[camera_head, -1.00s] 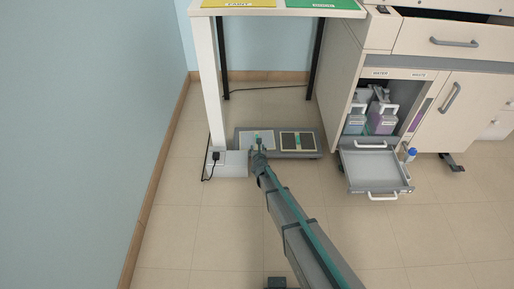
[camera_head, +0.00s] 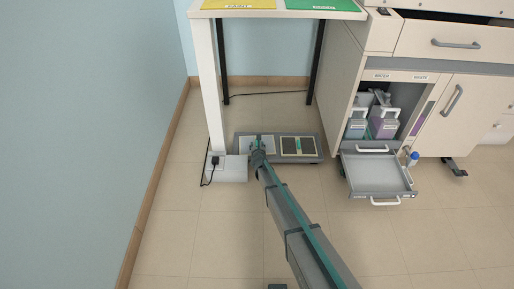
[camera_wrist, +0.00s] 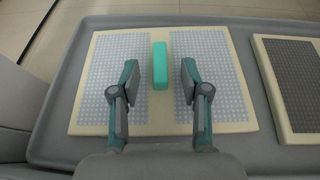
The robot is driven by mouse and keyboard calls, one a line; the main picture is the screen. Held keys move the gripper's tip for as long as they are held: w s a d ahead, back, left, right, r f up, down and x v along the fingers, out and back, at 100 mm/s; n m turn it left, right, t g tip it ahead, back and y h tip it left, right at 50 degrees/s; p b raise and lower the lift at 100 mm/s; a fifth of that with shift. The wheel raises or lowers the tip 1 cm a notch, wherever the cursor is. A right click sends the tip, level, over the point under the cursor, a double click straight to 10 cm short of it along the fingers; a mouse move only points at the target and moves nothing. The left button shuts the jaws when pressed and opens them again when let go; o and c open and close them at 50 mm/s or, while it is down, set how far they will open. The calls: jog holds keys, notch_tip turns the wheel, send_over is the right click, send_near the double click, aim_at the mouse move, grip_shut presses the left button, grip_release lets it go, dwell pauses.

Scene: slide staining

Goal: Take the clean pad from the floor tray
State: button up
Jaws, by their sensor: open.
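The floor tray (camera_head: 322,150) is a grey tray on the floor under the table, and its rim also shows in the wrist view (camera_wrist: 52,120). It holds two pads side by side. The clean pad (camera_wrist: 150,122) is the left one, cream with pale grey dotted panels and a raised green bar (camera_wrist: 160,66) along its middle. My gripper (camera_wrist: 157,85) is open above this pad, its fingers on either side of the bar and apart from it. In the head view my gripper (camera_head: 257,146) partly hides the light pad (camera_head: 244,144).
The dark-panelled pad (camera_head: 298,146) lies at the tray's right, also in the wrist view (camera_wrist: 295,85). A white table leg (camera_head: 208,85) and a socket box (camera_head: 231,170) stand close at left. An open cabinet drawer (camera_head: 377,175) juts out at right, with a small bottle (camera_head: 413,158) beside it.

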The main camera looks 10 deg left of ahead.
jog(key=shift+w+f, duration=0.15)
jog(key=shift+w, duration=0.35)
jog(key=shift+c, duration=0.3)
grip_shut()
